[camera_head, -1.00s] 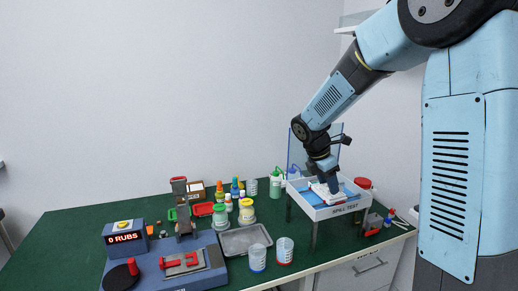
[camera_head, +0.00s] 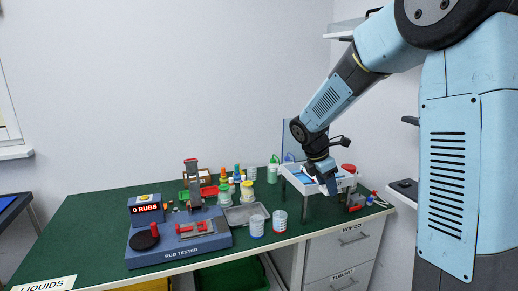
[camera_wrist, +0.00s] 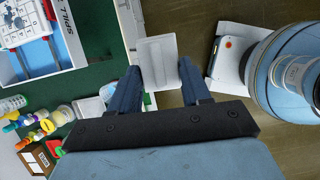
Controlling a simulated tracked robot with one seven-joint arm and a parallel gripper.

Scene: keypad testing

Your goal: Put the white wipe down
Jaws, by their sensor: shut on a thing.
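The white wipe (camera_wrist: 158,58) is a flat, folded pale piece between my fingertips in the wrist view. My gripper (camera_wrist: 161,74) is shut on it. In the head view my gripper (camera_head: 327,183) points down at the front edge of the spill test tray, and the wipe (camera_head: 331,189) shows only as a small white patch below the fingers. In the wrist view the wipe hangs clear of the tray, over the bench edge and brown floor.
The white-rimmed spill tray (camera_wrist: 66,38) holds a keypad (camera_wrist: 22,22). The green bench (camera_head: 95,215) carries a rub tester (camera_head: 180,247), a metal tray (camera_head: 245,214), cups and bottles. Below are drawers labelled WIPES (camera_head: 350,238) and TUBING (camera_head: 343,276).

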